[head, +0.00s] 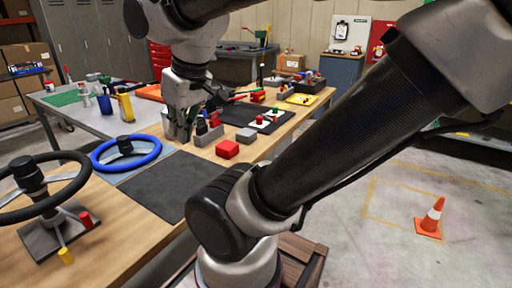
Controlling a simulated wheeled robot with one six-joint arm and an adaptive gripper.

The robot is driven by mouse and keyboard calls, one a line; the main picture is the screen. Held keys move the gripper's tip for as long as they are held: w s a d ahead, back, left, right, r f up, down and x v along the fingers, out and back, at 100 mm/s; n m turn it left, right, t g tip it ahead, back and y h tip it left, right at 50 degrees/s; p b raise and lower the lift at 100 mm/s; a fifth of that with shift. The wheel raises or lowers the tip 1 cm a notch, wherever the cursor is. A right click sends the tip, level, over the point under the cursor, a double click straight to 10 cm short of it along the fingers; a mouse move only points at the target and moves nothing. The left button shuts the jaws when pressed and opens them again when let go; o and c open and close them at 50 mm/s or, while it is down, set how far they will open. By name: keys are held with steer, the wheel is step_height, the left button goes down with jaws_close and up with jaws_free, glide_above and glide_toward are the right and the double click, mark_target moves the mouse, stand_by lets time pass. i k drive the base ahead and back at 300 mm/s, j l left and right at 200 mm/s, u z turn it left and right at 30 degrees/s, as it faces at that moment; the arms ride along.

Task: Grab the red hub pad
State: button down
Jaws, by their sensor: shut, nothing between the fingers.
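A small red block with rounded edges, which looks like the red hub pad (228,149), lies on the wooden bench top near its front edge. My gripper (179,135) points down over the bench, to the left of the red pad and a little behind it. Its fingers look shut and empty, apart from the pad. The arm partly hides the bench behind the gripper.
A blue steering wheel (126,152) and a black steering wheel (40,188) stand at the left. A black mat (152,184) lies in front of the gripper. Red-knobbed parts (260,121) stand behind.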

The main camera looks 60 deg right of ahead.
mark_target(227, 149)
steer(key=z, duration=1.25)
steer(key=l+u, duration=0.1)
steer(key=i+l, duration=0.05)
